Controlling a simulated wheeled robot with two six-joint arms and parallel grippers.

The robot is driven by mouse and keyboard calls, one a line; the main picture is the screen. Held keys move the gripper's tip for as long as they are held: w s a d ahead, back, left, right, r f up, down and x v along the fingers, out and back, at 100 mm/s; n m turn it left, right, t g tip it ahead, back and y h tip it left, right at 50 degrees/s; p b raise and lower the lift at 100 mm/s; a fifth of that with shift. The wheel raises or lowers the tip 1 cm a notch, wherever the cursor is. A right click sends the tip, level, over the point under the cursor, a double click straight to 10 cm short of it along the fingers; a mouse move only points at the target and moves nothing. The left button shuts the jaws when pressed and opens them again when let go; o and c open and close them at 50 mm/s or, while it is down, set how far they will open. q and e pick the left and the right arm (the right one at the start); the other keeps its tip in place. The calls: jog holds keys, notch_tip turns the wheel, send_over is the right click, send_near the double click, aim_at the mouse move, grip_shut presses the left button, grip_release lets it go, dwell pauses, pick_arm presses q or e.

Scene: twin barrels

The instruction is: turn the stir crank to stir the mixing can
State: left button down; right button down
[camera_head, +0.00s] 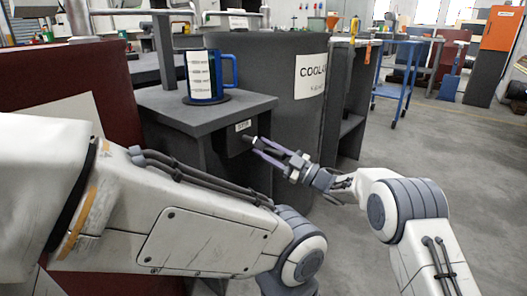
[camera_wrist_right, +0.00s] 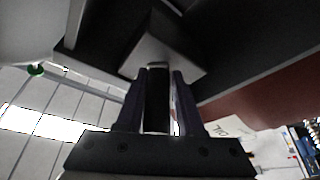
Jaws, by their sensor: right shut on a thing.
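The mixing can (camera_head: 201,75) is a blue mug-like can with a white marked label and a handle on its right. It stands upright on a dark round disc on a grey stand (camera_head: 190,112). The stir crank (camera_head: 249,139) sits low on the stand's right side, below a small white label, and is mostly hidden by my fingers. My right gripper (camera_head: 262,150) is shut on the crank's dark handle. In the right wrist view, the handle (camera_wrist_right: 157,100) lies between both fingers (camera_wrist_right: 157,103), in front of a grey block. My left gripper is out of view; my left arm crosses the lower left.
A dark red barrel (camera_head: 75,65) stands at the left, behind my left arm. A grey barrel (camera_head: 290,95) with a coolant label stands right behind the stand. A blue cart (camera_head: 398,85) is further back. The floor at the right is clear.

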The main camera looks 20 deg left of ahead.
jog(key=n, duration=0.1)
jog(key=r+n, duration=0.1)
jog(key=w+n+g+p, duration=0.1)
jog(key=shift+w+d+r+n+h, duration=0.1)
jog(key=shift+d+r+n+h, duration=0.15)
jog(key=shift+d+n+h, duration=0.1)
jog(key=n+p, duration=0.1)
jog(key=n, duration=0.1)
jog(key=r+n+g+h+p, duration=0.1)
jog(key=n, duration=0.1)
jog(key=shift+w+r+g, duration=0.2)
jog(key=shift+g, duration=0.1)
jog(key=n, duration=0.2)
jog(key=r+n+h+p, duration=0.1)
jog(key=shift+r+n+g+p, duration=0.1)
jog(key=shift+n+g+p, duration=0.2)
jog(key=shift+n, duration=0.05)
jog(key=shift+s+r+n+h+p, duration=0.1)
jog(key=shift+r+n+h+p, duration=0.15)
jog(key=shift+n, duration=0.35)
jog(key=shift+s+r+n+h+p, duration=0.1)
jog(key=shift+n+h+p, duration=0.2)
jog(key=shift+n, duration=0.3)
jog(key=c, duration=0.7)
grip_release()
jog(key=shift+s, duration=0.1)
jog(key=shift+o, duration=0.2)
jog(key=shift+a+f, duration=0.1)
jog(key=shift+f, duration=0.05)
